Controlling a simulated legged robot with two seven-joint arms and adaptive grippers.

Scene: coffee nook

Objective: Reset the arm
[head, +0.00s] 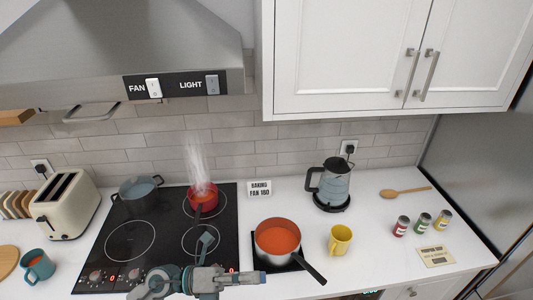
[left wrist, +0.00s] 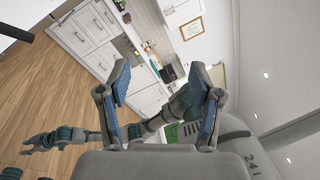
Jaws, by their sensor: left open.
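My left gripper (head: 234,262) is at the bottom of the head view, in front of the stove and above its front edge. In the left wrist view its two blue-padded fingers (left wrist: 163,82) stand wide apart with nothing between them. Other links of my body show behind and below the fingers there. What looks like my other arm's end (left wrist: 38,144) shows small at the left of that view, and its jaws are too small to read. My right gripper does not show in the head view.
The black stove (head: 132,268) bears a grey pot (head: 138,196) and a steaming red pot (head: 203,197). Right of my gripper stand an orange-red pan (head: 278,240), a yellow mug (head: 340,240) and a kettle (head: 333,186). A teal mug (head: 37,266) and toaster (head: 65,205) are left.

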